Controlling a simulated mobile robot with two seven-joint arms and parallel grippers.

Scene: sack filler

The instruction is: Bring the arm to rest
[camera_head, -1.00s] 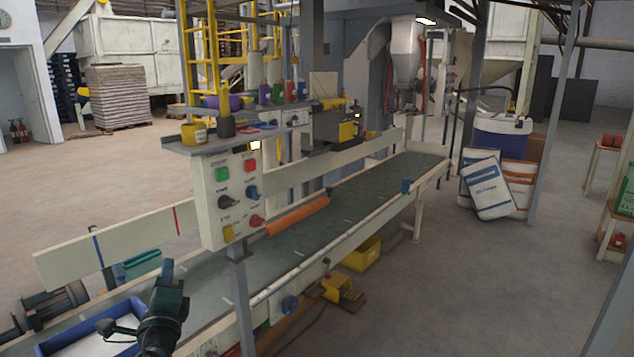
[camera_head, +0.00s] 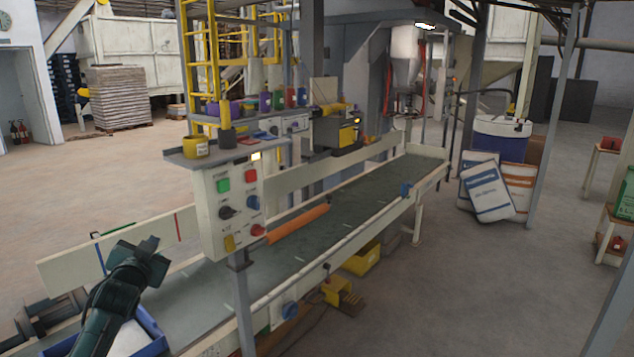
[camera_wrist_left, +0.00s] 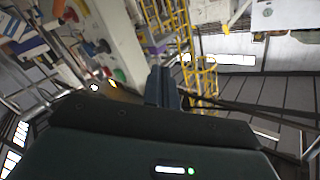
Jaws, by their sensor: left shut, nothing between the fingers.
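My left gripper (camera_head: 146,246) is at the lower left of the head view, raised in front of the conveyor's pale side rail and left of the control panel (camera_head: 236,202). Its fingers are shut with nothing between them. In the left wrist view the closed fingers (camera_wrist_left: 163,86) point up the picture, with the panel's buttons to their left and a yellow ladder frame beyond. My right gripper is not in view.
The green conveyor belt (camera_head: 342,202) runs from lower left to back right. A blue tray (camera_head: 150,330) is below my left arm. White sacks (camera_head: 488,190) lean by a drum at the right.

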